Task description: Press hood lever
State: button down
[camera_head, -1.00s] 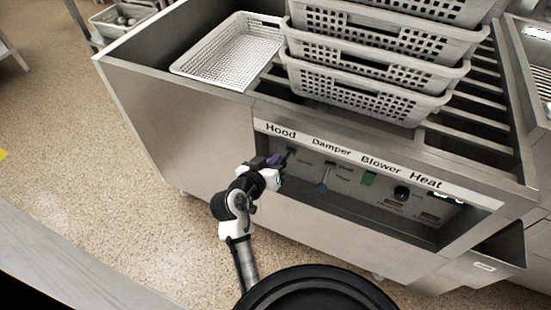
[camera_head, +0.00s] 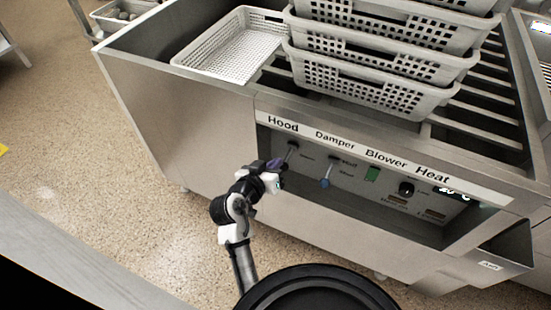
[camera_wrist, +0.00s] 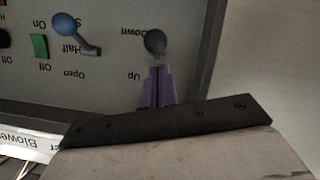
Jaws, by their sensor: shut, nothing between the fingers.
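The hood lever (camera_head: 291,150) is a dark lever on the recessed control panel, under the "Hood" label. In the wrist view its dark round knob (camera_wrist: 155,42) shows beside the word "Down", with the picture upside down. My gripper (camera_head: 274,165) has purple fingers, shut and empty, just left of and in front of the lever in the head view. In the wrist view the fingertips (camera_wrist: 157,75) point at the lever, close to its knob. The fingers hide part of the lever, and I cannot tell whether they touch it.
The blue-knobbed damper lever (camera_head: 325,182), green blower switch (camera_head: 372,174) and black heat knob (camera_head: 406,188) sit to the right on the panel. Stacked perforated baskets (camera_head: 375,82) and one single basket (camera_head: 230,45) stand on top of the metal unit. The floor to the left is clear.

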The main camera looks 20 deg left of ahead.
jog(key=shift+r+p, duration=0.3)
jog(key=shift+r, duration=0.25)
jog(key=shift+f, duration=0.15)
